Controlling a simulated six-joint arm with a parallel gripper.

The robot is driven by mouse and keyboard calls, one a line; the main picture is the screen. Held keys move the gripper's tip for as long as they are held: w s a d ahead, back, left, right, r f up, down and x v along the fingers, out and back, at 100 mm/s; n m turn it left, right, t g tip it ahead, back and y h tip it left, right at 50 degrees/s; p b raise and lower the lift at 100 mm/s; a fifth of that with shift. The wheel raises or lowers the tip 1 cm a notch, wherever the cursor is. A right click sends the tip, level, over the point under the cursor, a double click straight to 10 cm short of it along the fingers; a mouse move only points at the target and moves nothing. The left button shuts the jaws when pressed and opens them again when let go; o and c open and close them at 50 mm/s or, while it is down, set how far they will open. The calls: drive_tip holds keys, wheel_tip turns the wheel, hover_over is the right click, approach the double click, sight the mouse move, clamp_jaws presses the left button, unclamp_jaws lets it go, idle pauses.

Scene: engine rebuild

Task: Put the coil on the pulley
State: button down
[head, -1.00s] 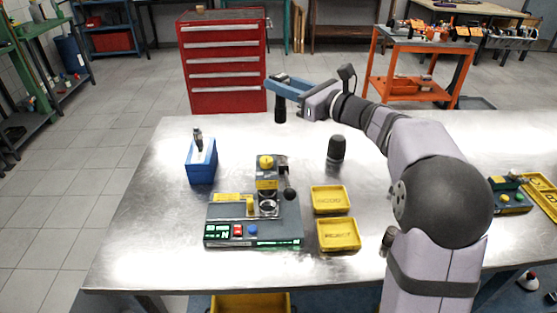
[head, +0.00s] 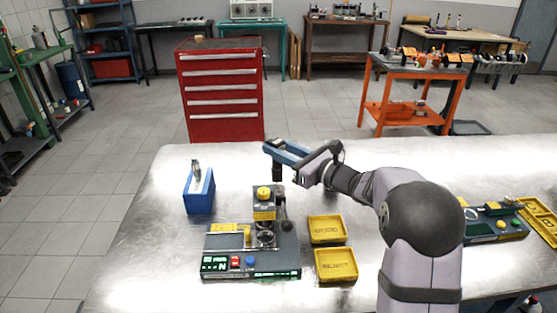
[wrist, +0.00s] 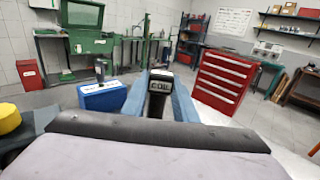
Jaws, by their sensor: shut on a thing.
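My gripper (head: 274,152) has blue fingers and is shut on the coil (head: 277,172), a black cylinder hanging below them. In the wrist view the coil (wrist: 160,84) stands between the fingers, with a "COIL" label on its top. It is in the air behind the grey test station (head: 252,262), close to the station's upright block (head: 264,205) in the head view. The station also carries a silver ring-like part (head: 266,239). I cannot tell which part is the pulley.
A blue block (head: 199,196) with an upright metal piece stands at left. Yellow trays marked GOOD (head: 326,229) and REJECT (head: 336,265) lie right of the station. Another fixture (head: 494,224) is at far right. The left front table is clear.

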sight(279, 168)
drive_tip(key=shift+f+p, duration=0.4)
drive_tip(key=shift+f, duration=1.4)
drive_tip(key=shift+f+b, duration=0.2)
drive_tip(key=shift+b, duration=0.15)
drive_tip(key=c, duration=1.4)
unclamp_jaws()
drive_tip(key=shift+r, duration=0.1)
drive_tip(key=shift+r+p, duration=0.15)
drive_tip(key=shift+p, duration=0.25)
drive_tip(key=b+v, duration=0.3)
drive_tip(key=v, duration=0.9)
drive_tip(key=shift+b, duration=0.35)
